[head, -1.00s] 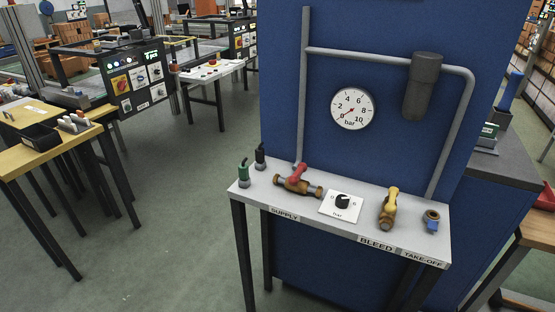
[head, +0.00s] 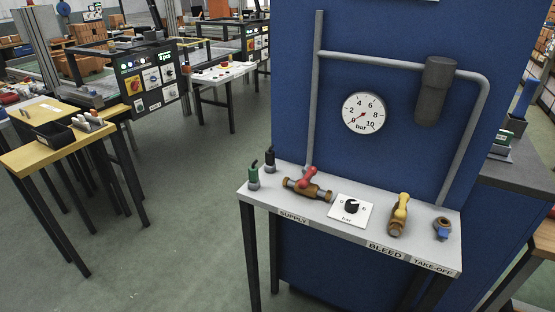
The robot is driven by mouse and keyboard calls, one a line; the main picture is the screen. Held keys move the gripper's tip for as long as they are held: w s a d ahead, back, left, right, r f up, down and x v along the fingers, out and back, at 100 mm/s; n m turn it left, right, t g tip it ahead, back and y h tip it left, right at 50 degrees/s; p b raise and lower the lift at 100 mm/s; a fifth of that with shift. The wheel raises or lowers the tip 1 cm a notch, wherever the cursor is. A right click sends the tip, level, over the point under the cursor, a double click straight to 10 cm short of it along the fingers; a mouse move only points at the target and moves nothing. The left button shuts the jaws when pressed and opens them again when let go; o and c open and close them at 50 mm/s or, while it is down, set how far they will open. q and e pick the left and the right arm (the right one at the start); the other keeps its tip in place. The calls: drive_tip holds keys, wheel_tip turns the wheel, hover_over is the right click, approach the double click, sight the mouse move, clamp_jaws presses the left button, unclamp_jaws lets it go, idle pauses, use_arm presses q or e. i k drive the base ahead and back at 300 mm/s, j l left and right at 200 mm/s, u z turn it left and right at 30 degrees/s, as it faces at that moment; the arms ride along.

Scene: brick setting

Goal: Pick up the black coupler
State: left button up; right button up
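The black coupler (head: 270,160) stands upright at the back left corner of the narrow grey bench (head: 375,233), close to the blue panel. A similar green coupler (head: 254,175) stands in front of it and to its left, near the bench's left edge. Neither of my grippers shows in the head view.
On the bench are a red-handled supply valve (head: 308,186), a regulator knob (head: 351,207), a yellow-handled bleed valve (head: 399,213) and a take-off fitting (head: 443,228). The blue panel (head: 400,130) with gauge and pipes rises behind. Open floor (head: 190,230) lies left, before a wooden table (head: 55,150).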

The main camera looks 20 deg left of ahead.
sight(269, 154)
drive_tip(key=i+j+z, duration=0.1)
drive_tip(key=j+z, duration=0.2)
drive_tip(key=z, duration=0.15)
drive_tip(key=i+j+z, duration=0.1)
drive_tip(key=j+z, duration=0.2)
drive_tip(key=z, duration=0.2)
